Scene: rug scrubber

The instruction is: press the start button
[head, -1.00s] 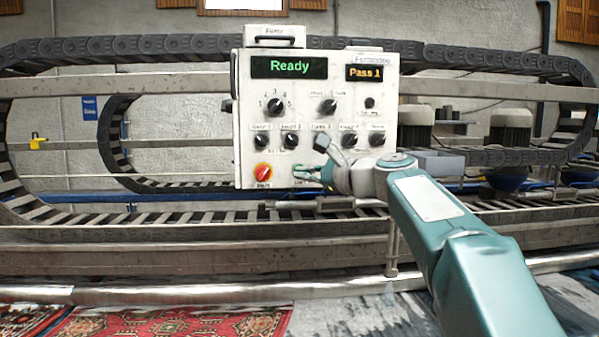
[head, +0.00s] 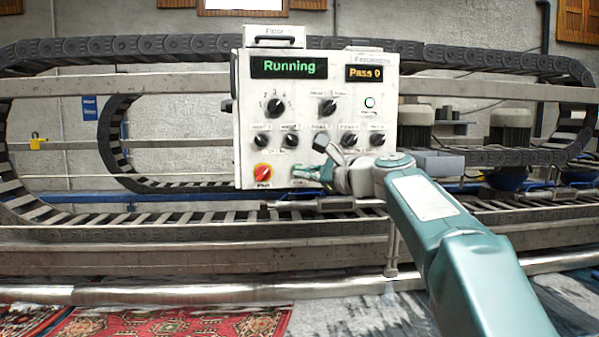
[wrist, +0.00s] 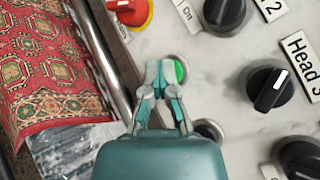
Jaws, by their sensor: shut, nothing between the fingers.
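The start button (wrist: 181,71) is a small green disc in a pale ring on the white control panel (head: 331,88). In the wrist view my closed gripper (wrist: 158,70) has its fingertips at the button's left edge, covering part of it. I cannot tell whether they touch it. The panel's left display (head: 290,67) reads "Running" in green. The right display (head: 370,73) reads "Pass 0".
Several black knobs (head: 275,107) stand out from the panel. The red knob also shows close to the gripper in the wrist view (wrist: 131,11). A metal rail (head: 150,293) runs below. A red patterned rug (head: 170,323) lies in front.

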